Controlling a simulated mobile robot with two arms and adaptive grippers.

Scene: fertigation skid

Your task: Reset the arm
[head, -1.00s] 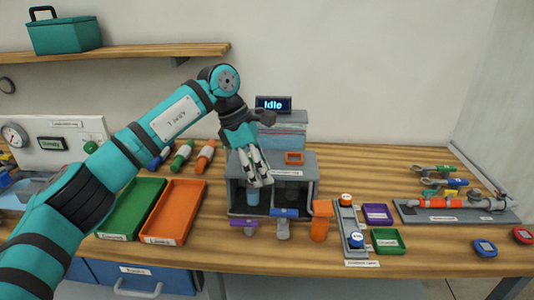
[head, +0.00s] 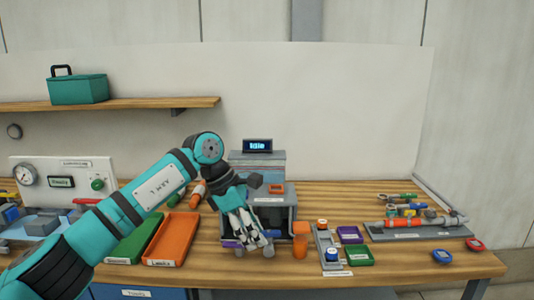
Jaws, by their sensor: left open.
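My left arm reaches in from the left across the trays. Its gripper (head: 262,240) is open and points down in front of the grey box-shaped station (head: 275,190). No object shows between its fingers. The gripper hides part of the station's front opening and the small items there; whether it touches them I cannot tell. The display (head: 257,146) on top of the station reads "Idle". My right gripper is not in view.
A green tray (head: 128,248) and an orange tray (head: 174,240) lie left of the station. An orange upright piece (head: 300,240), a holder with round pieces (head: 327,246), purple (head: 350,235) and green bins (head: 360,256) stand right. A pipe assembly (head: 415,226) lies farther right.

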